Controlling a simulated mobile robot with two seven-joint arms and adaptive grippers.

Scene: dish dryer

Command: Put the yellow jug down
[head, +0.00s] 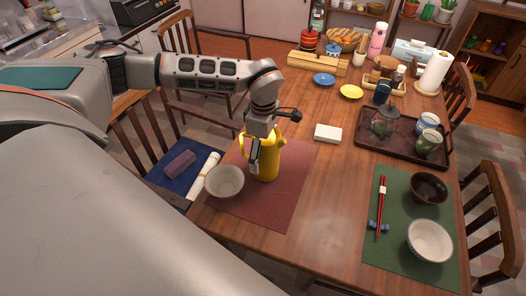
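The yellow jug (270,163) is upright over the dark red placemat (288,192) at the near left of the table. I cannot tell whether its base touches the mat. My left gripper (254,157) points down at the jug's left side, by its handle (243,146). Its fingers overlap the jug in the picture, and their far side is hidden, so I cannot tell whether they grip it. My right gripper is not in view.
A pale bowl (225,183) stands close in front of the jug at the left. A small white box (328,134) lies to the right, beyond the mat. A dark tray (385,153) and a green placemat (400,245) with bowls occupy the right. The table's middle is clear.

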